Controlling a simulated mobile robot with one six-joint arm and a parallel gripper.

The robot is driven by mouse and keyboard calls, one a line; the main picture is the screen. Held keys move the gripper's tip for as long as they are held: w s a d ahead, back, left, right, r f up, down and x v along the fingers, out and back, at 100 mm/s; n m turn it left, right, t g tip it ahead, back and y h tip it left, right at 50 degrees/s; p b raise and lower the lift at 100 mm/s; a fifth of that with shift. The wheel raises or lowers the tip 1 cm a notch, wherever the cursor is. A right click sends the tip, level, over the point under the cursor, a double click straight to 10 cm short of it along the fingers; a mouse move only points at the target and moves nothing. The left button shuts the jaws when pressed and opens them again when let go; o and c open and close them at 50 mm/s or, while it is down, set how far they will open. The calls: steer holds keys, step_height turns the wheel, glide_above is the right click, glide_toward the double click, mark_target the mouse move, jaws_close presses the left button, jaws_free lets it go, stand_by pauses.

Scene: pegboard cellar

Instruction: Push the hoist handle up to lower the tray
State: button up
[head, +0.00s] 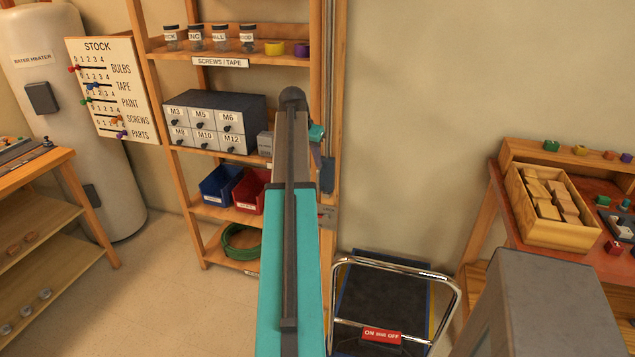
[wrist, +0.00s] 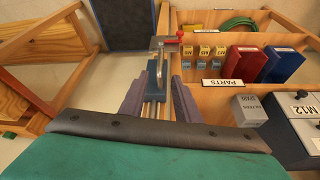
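The hoist runs on a vertical metal rail (head: 329,75) on the right post of the shelf rack. In the wrist view a bright metal handle bar (wrist: 158,66) stands in front of a blue-grey block on the rail. A grey plate with a red knob (wrist: 181,36) shows beyond it; I cannot tell whether this is the tray. My gripper (wrist: 157,88) has its two purple-grey fingers apart, one on each side of the rail, with the handle between or just beyond the tips. Contact is not clear. In the head view my arm hides most of the gripper and handle.
The shelf rack (head: 176,143) holds a drawer cabinet (head: 214,121), a blue bin (head: 221,184) and a red bin (head: 249,190) close by the rail. A folding step stool (head: 385,290) stands below right. A workbench with a block box (head: 549,232) is at right.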

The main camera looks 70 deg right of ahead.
mark_target(317, 178)
steer(key=shift+p+x, duration=1.35)
steer(key=shift+x, duration=5.25)
